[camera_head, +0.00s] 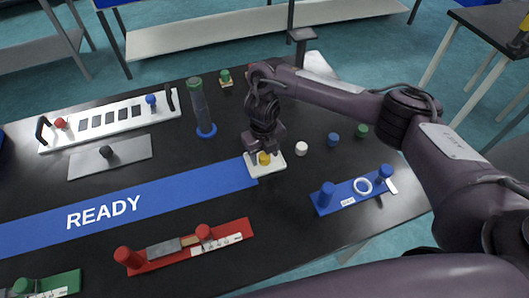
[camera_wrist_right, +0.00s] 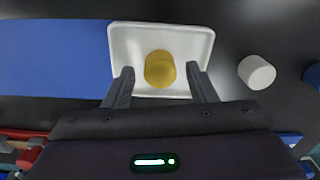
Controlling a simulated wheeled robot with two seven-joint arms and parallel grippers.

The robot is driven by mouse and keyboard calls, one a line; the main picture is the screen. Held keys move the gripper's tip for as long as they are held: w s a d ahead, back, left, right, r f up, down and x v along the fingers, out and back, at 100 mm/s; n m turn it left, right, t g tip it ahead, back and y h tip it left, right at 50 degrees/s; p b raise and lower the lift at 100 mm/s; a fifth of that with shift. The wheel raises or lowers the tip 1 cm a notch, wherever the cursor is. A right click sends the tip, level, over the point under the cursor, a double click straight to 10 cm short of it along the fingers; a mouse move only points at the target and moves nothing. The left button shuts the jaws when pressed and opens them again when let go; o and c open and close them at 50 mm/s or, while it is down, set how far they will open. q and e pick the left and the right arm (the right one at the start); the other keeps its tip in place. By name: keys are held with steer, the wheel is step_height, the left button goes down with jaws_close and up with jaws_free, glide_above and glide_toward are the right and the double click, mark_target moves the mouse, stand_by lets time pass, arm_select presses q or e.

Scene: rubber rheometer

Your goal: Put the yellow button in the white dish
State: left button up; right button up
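The yellow button (camera_head: 263,158) is in the white dish (camera_head: 278,165), near the middle of the dish. In the right wrist view the button (camera_wrist_right: 160,68) shows inside the rim of the dish (camera_wrist_right: 196,40). My right gripper (camera_head: 262,152) is over the dish, pointing down. In the wrist view its two fingers (camera_wrist_right: 161,75) are spread, one on each side of the button, with a gap to it on both sides. I cannot tell how high the fingertips are above the dish. My left gripper is not in view.
A white button (camera_head: 301,148) stands right of the dish, with blue (camera_head: 333,139) and green (camera_head: 361,131) ones beyond. The blue READY strip (camera_head: 160,203) meets the dish's left side. A blue holder (camera_head: 345,197) and a red holder (camera_head: 190,248) lie nearer. A clear blue-based cylinder (camera_head: 200,105) stands behind left.

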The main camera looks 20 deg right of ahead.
mark_target(263, 157)
steer(key=shift+r+p, duration=0.3)
steer(key=shift+r, duration=0.25)
step_height(263, 157, up, 11)
steer(key=p, duration=0.2)
steer(key=shift+a+r, duration=0.15)
